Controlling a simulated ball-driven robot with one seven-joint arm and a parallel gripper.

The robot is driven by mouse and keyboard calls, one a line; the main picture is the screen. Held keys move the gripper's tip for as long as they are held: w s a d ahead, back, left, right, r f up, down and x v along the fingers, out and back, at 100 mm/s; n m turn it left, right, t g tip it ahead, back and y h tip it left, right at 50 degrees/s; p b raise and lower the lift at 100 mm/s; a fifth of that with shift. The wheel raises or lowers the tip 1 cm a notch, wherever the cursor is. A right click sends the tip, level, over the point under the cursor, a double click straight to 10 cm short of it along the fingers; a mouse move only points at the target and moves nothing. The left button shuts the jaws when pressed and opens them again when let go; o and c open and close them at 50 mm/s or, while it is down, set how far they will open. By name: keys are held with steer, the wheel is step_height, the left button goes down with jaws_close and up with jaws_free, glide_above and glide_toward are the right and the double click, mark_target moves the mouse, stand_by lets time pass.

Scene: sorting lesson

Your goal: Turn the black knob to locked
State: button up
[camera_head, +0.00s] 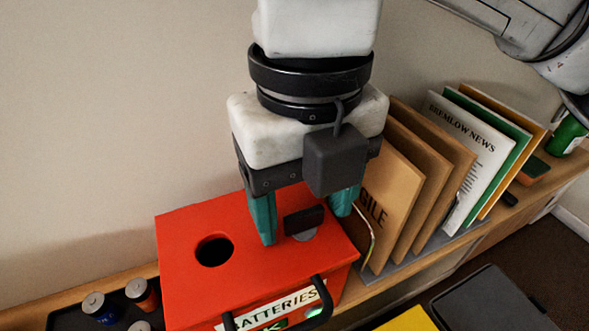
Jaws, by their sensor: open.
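The black knob (303,219) stands on a grey round base on top of the red batteries box (185,255), to the right of the box's round hole. My gripper (305,228) points down over the box with its teal fingers apart. One finger is to the left of the knob and the other to its right, and the knob shows between them. I see a gap at the left finger; contact on the right side cannot be told. Any locked marking near the knob cannot be made out.
A black handle (318,312) sticks out at the box's front. Cardboard and paper files (425,170) stand in a rack close to the right. Several batteries (100,307) stand in a dark tray at the lower left. The wall is close behind.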

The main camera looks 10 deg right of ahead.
steer(key=shift+c, duration=0.4)
steer(key=c, duration=1)
steer(key=shift+f+n+b, duration=0.1)
steer(key=shift+n+b, duration=0.3)
steer(key=shift+b, duration=0.15)
steer(key=shift+n+b, duration=0.95)
steer(key=shift+n, duration=0.05)
steer(key=n+b, duration=0.2)
steer(key=n, duration=0.3)
steer(key=shift+n+b, duration=0.3)
steer(key=shift+b, duration=0.1)
steer(key=n+b, duration=0.1)
steer(key=n, duration=0.8)
steer(key=shift+n, duration=0.4)
